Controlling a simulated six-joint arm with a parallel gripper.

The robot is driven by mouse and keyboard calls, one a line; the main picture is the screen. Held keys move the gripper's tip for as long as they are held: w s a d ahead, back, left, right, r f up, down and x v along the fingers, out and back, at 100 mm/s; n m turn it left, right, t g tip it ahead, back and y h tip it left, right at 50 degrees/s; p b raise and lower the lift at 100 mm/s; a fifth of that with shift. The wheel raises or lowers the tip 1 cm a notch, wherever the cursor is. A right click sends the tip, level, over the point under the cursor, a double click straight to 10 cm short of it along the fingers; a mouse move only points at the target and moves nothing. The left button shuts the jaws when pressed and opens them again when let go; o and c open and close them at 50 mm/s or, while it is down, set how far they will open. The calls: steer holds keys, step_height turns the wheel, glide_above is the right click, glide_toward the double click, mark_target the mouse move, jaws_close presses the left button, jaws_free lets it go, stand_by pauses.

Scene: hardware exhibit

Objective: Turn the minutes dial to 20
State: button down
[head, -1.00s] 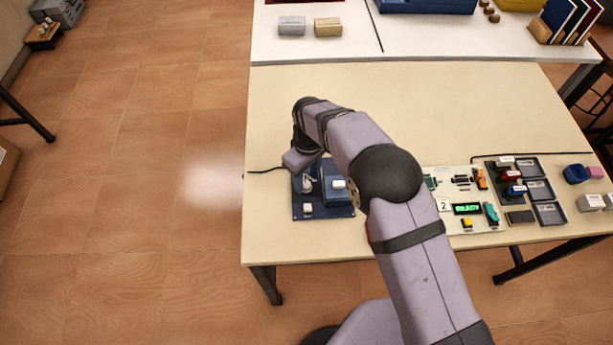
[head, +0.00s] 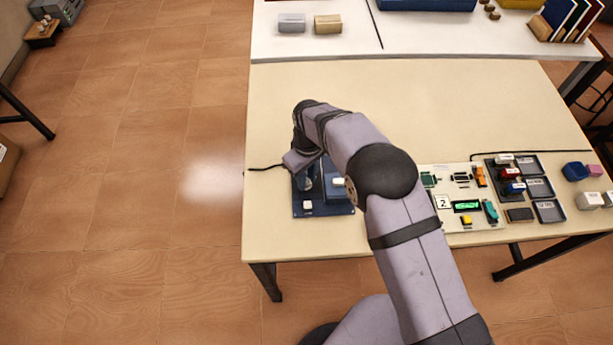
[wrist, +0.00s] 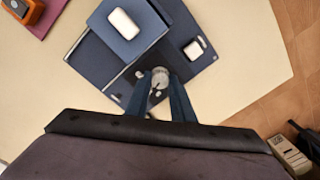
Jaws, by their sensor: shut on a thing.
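The minutes dial (wrist: 158,79) is a small round grey knob with a dark pointer mark, on a dark blue panel (wrist: 193,66). In the wrist view my gripper (wrist: 160,84) has one blue finger on each side of the dial and is shut on it. In the head view the panel (head: 324,211) lies near the table's left front edge, and my arm partly covers it. I cannot read any numbers around the dial. A raised blue block with a white button (wrist: 123,24) stands beside the dial, and another white button (wrist: 194,49) sits on the panel.
A light circuit board (head: 455,205) with a green display lies to the right of the panel. Dark trays (head: 539,190) and small blocks are farther right. The table's back half (head: 450,100) is clear. A black cable (head: 265,168) runs off the left edge.

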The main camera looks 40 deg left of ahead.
steer(key=m+b, duration=0.3)
steer(key=m, duration=0.2)
steer(key=shift+m, duration=0.3)
steer(key=m+b, duration=0.1)
steer(key=m, duration=0.5)
steer(key=shift+b, duration=0.4)
steer(key=c, duration=1.5)
jaws_free()
steer(key=shift+c, duration=0.2)
steer(key=shift+r, duration=0.1)
